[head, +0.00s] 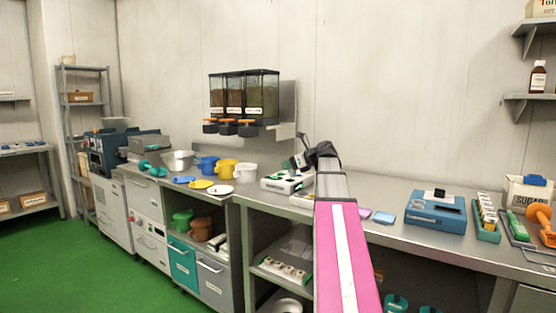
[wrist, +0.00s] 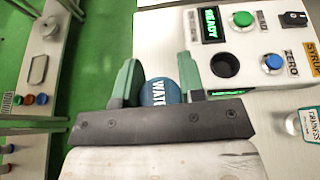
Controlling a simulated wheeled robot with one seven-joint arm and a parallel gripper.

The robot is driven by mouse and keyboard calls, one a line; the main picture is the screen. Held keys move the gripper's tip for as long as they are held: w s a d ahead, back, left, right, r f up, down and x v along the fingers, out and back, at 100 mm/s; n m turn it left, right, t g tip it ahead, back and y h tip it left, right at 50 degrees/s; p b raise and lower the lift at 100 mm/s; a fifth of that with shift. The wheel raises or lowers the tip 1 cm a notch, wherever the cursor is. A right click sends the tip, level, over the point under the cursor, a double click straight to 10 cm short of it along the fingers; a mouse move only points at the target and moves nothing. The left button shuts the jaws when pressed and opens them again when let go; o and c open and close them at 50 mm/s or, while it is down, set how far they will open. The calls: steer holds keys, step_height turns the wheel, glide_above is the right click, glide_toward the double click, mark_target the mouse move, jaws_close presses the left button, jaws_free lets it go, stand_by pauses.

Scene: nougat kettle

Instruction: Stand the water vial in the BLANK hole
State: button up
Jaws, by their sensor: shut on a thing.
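The water vial (wrist: 159,92) shows in the wrist view as a round blue top with part of the word WATER. My gripper (wrist: 158,68) has its green fingers shut on it, one on each side. The white instrument (wrist: 245,85) lies just right of the fingers, with a lit READY display (wrist: 209,24) and one dark round hole (wrist: 225,65). No BLANK label is readable, so I cannot tell if this is the BLANK hole. In the head view the instrument (head: 283,183) stands on the bench, with my gripper (head: 302,160) above its right part.
The instrument has a green button (wrist: 243,19), a blue button (wrist: 272,62) beside ZERO, and a SYRUP label. A clear labelled container (wrist: 305,124) stands close at right. A white pot (head: 245,173) is left of the instrument, and a blue device (head: 436,212) is far right.

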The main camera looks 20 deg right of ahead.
steer(key=shift+s+d+f, duration=0.45)
steer(key=shift+d+f, duration=0.15)
steer(key=shift+f, duration=0.75)
steer(key=shift+s+d+f, duration=0.5)
steer(key=shift+d+f, duration=0.15)
steer(key=shift+f, duration=0.75)
steer(key=shift+s+d+f, duration=0.45)
steer(key=shift+d+f, duration=0.15)
steer(key=shift+f, duration=0.75)
steer(key=shift+f, duration=0.6)
steer(key=o, duration=0.6)
steer(key=shift+o, duration=0.2)
steer(key=shift+v, duration=5.55)
